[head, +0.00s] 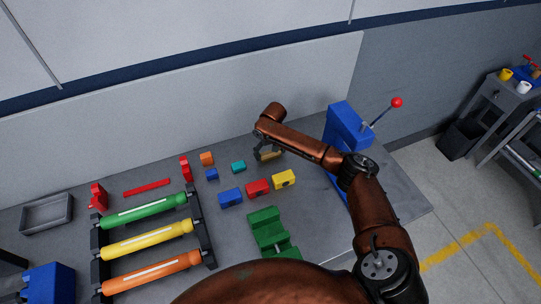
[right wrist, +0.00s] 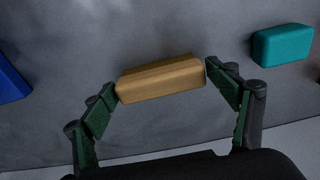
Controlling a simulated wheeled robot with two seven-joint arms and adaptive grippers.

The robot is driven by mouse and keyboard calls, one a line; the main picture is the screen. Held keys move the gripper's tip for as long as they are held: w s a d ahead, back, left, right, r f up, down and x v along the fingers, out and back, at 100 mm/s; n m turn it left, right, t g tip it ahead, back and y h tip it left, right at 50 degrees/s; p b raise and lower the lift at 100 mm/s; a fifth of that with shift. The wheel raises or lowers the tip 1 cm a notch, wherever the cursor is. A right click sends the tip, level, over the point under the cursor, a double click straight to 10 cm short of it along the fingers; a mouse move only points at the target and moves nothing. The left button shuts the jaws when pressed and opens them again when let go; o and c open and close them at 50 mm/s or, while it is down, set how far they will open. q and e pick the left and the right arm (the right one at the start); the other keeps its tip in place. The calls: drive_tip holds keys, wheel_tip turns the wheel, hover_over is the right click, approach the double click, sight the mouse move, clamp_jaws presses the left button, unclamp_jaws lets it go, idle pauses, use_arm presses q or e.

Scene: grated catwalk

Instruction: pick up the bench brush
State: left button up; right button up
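The bench brush (right wrist: 160,79) shows in the right wrist view as a tan, wood-coloured block, lying lengthwise between my right fingertips. In the head view the brush (head: 271,156) is small and partly hidden by my right gripper (head: 262,150) at the back of the bench. In the right wrist view the right gripper (right wrist: 160,76) has a fingertip against each end of the brush and appears shut on it. The brush looks at or very near the bench top; any gap beneath is hidden. My left gripper is not in view.
A teal block (head: 238,166) lies close left of the brush. Blue, red and yellow blocks (head: 284,179) lie nearer, with a green stepped block (head: 267,228). A blue lever press (head: 345,125) stands right. A rack with coloured tubes (head: 150,240) fills the left. A wall is behind.

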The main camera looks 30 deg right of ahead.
drive_tip(key=c, duration=0.8)
drive_tip(key=shift+r, duration=0.15)
drive_tip(key=shift+r, duration=0.6)
drive_tip(key=s+a+r, duration=0.1)
drive_tip(key=s+r, duration=0.3)
drive_tip(key=s+a+r+p, duration=0.1)
drive_tip(key=s+a+r, duration=0.1)
drive_tip(key=s+r, duration=0.1)
drive_tip(key=s+a+r, duration=0.2)
drive_tip(key=s+r, duration=0.2)
drive_tip(key=s, duration=0.2)
drive_tip(key=shift+a+r, duration=0.15)
drive_tip(key=shift+r, duration=0.15)
